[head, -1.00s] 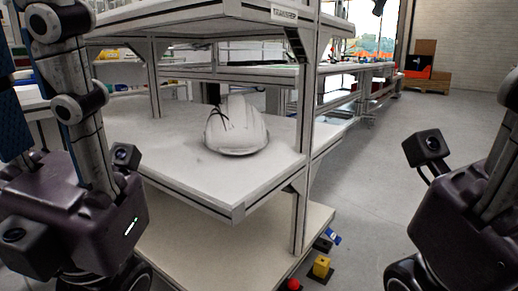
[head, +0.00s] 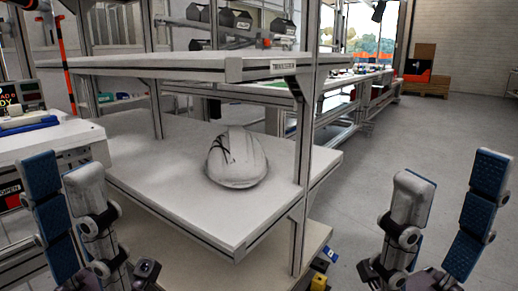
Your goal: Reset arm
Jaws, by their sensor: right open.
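A white helmet shell (head: 240,160) rests on the middle shelf (head: 200,215) of the white rack, with nothing gripping it. Dark wrist parts just show at the bottom edge on both sides.
The rack's upper shelf (head: 180,62) and its front post (head: 302,170) stand near the shell. A bench with a blue item (head: 30,127) is at the left. A yellow block (head: 319,282) lies on the floor by the rack. The floor (head: 430,140) at the right is clear.

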